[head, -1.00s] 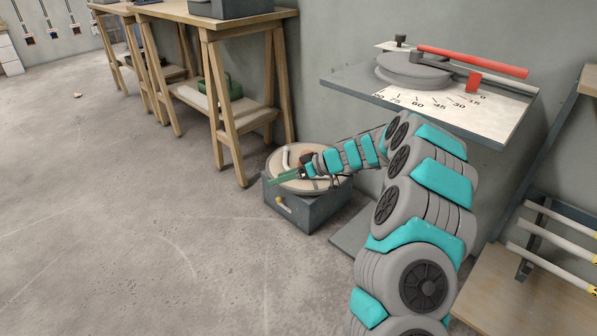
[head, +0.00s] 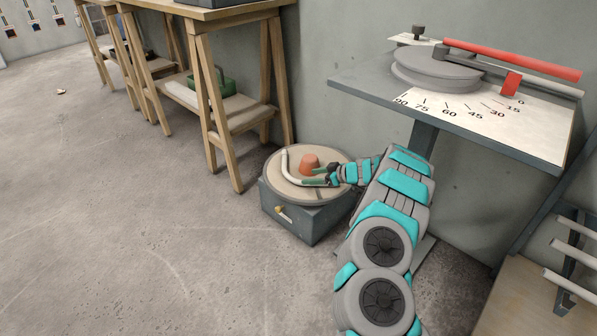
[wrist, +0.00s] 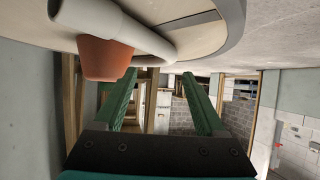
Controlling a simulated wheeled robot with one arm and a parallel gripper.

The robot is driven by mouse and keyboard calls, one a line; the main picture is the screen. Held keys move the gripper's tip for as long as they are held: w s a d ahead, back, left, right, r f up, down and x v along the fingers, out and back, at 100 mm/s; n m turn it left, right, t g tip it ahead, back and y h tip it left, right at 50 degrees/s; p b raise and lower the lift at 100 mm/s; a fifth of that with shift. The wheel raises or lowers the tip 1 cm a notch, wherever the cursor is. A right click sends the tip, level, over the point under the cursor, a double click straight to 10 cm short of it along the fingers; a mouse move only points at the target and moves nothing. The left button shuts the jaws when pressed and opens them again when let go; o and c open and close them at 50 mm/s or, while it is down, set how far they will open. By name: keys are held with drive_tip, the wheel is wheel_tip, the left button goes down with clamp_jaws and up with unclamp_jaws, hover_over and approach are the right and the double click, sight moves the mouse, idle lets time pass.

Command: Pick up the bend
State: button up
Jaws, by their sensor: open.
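The bend (head: 287,170) is a pale grey curved pipe lying on a round beige turntable top (head: 328,158). In the wrist view the bend (wrist: 153,40) crosses the upper left and middle, beyond my fingertips. My gripper (head: 308,182) has green fingers and is low at the front right of the turntable, by one end of the bend. In the wrist view my gripper (wrist: 156,74) is open, with nothing seen between its fingers. An orange tapered piece (head: 309,163) stands on the turntable inside the curve. I cannot tell whether a finger touches the bend.
The turntable sits on a dark grey box (head: 297,222) on the floor. A bench with an angle scale and red lever (head: 515,62) stands at right. Wooden trestle tables (head: 225,25) stand behind left. Pipes on a rack (head: 575,255) are at lower right.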

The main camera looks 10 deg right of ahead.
sight(286, 174)
drive_tip(key=x, duration=0.5)
drive_tip(key=shift+s+d+f, duration=0.15)
drive_tip(key=shift+f, duration=0.1)
drive_tip(key=shift+w+a+f, duration=0.15)
drive_tip(key=shift+w+a, duration=0.2)
drive_tip(key=shift+c, duration=0.4)
clamp_jaws()
